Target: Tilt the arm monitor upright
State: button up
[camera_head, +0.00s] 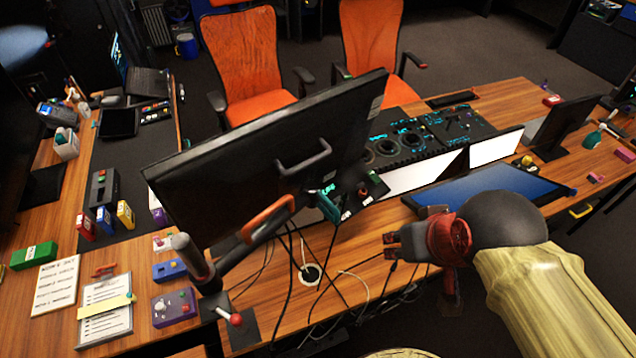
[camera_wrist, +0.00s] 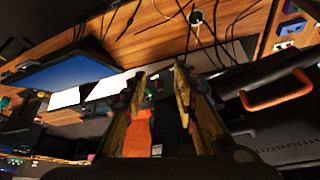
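The arm monitor (camera_head: 230,165) is a large black screen seen from behind in the head view. It leans, with its right side higher than its left. A grey handle (camera_head: 305,158) is on its back, and an orange grip (camera_head: 268,218) is by its jointed support arm (camera_head: 235,262). My gripper (camera_head: 388,246) is to the right of the monitor, above the desk edge and apart from it. In the wrist view my gripper (camera_wrist: 160,82) has its fingers spread with nothing held. The orange grip (camera_wrist: 278,93) and dark monitor back (camera_wrist: 270,125) lie to its right.
The wooden desk (camera_head: 345,258) has loose cables and a round cable hole (camera_head: 311,274) below the monitor. A flat blue screen (camera_head: 480,192) lies close behind my arm. Control panels (camera_head: 425,138) and orange chairs (camera_head: 243,50) are beyond. Small boxes (camera_head: 173,307) stand at left.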

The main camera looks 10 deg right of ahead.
aim_at(310, 159)
jog(key=w+a+m+g+y+p, duration=0.2)
jog(key=w+a+m+y+p, duration=0.1)
jog(key=m, duration=0.6)
jog(key=w+a+r+m+g+y+p, duration=0.1)
jog(key=w+a+m+y+p, duration=0.3)
jog(key=m, duration=0.6)
jog(key=w+a+r+m+g+y+p, duration=0.1)
jog(key=w+a+m+g+y+p, duration=0.1)
jog(key=w+m+y+p, duration=0.5)
jog(key=shift+a+m+g+p, duration=0.15)
jog(key=shift+a+m+p, duration=0.2)
jog(key=shift+m+p, duration=0.35)
jog(key=shift+a+m+g+p, duration=0.15)
jog(key=shift+a+m+p, duration=0.2)
jog(key=shift+m, duration=0.65)
jog(key=w+d+f+m+t+y+p, duration=0.1)
jog(key=w+d+m+t+y+p, duration=0.2)
jog(key=w+m+t, duration=0.45)
jog(key=a+g, duration=0.1)
jog(key=a, duration=0.1)
jog(key=a+m+g, duration=0.1)
jog(key=a, duration=0.2)
jog(key=a+m+g, duration=0.1)
jog(key=a, duration=0.1)
jog(key=shift+w+a+f+p, duration=0.1)
jog(key=shift+w+a+p, duration=0.05)
jog(key=shift+a+p, duration=0.2)
jog(key=c, duration=0.4)
